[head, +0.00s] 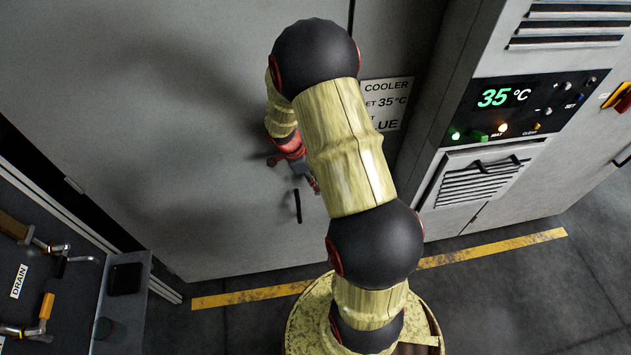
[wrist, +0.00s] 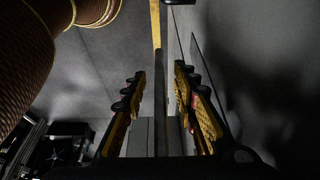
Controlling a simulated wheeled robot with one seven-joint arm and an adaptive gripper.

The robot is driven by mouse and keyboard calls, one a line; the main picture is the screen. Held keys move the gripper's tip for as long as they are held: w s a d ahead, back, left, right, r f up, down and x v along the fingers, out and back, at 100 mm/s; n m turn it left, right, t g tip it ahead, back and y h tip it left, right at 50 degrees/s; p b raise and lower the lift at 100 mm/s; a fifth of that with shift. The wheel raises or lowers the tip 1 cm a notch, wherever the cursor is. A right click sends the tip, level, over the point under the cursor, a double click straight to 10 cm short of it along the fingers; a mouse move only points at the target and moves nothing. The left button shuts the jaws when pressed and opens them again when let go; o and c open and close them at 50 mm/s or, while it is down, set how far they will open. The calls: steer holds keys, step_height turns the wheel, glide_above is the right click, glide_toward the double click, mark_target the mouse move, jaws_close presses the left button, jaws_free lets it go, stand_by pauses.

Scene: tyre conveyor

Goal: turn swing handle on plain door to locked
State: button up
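The plain door (head: 190,130) is a large grey panel in the head view. The black swing handle (head: 298,207) hangs nearly vertical on it, its upper part hidden by my gripper (head: 305,178). In the wrist view a dark straight bar, which looks like the handle (wrist: 160,85), runs between the fingers of my gripper (wrist: 162,100). The fingers are apart, one on each side of the bar, with a gap visible on both sides. My arm covers part of the door to the right of the handle.
A cooler sign (head: 388,102) is right of my arm. A control panel (head: 515,100) reading 35 °C stands at the right. A yellow floor line (head: 250,296) runs below the door. A dark unit with a DRAIN label (head: 19,281) and a grey box (head: 122,290) are at lower left.

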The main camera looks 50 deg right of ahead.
steer(key=v, duration=1.1)
steer(key=shift+r, duration=0.1)
steer(key=s+a+r+n+t+y+b, duration=0.1)
steer(key=s+a+r+n+t+b, duration=0.1)
steer(key=s+a+n+b, duration=0.3)
steer(key=s+a+r+n+t+y+b, duration=0.1)
steer(key=s+a+r+n+t+b, duration=0.1)
steer(key=a+n+b, duration=0.4)
steer(key=s+a+r+n+t+y+b, duration=0.1)
steer(key=s+a+n+t+b, duration=0.3)
steer(key=a+n, duration=0.9)
steer(key=s+r+n+b, duration=0.1)
steer(key=s+b, duration=0.1)
steer(key=s, duration=0.1)
steer(key=shift+s+a, duration=0.2)
steer(key=shift+s, duration=0.1)
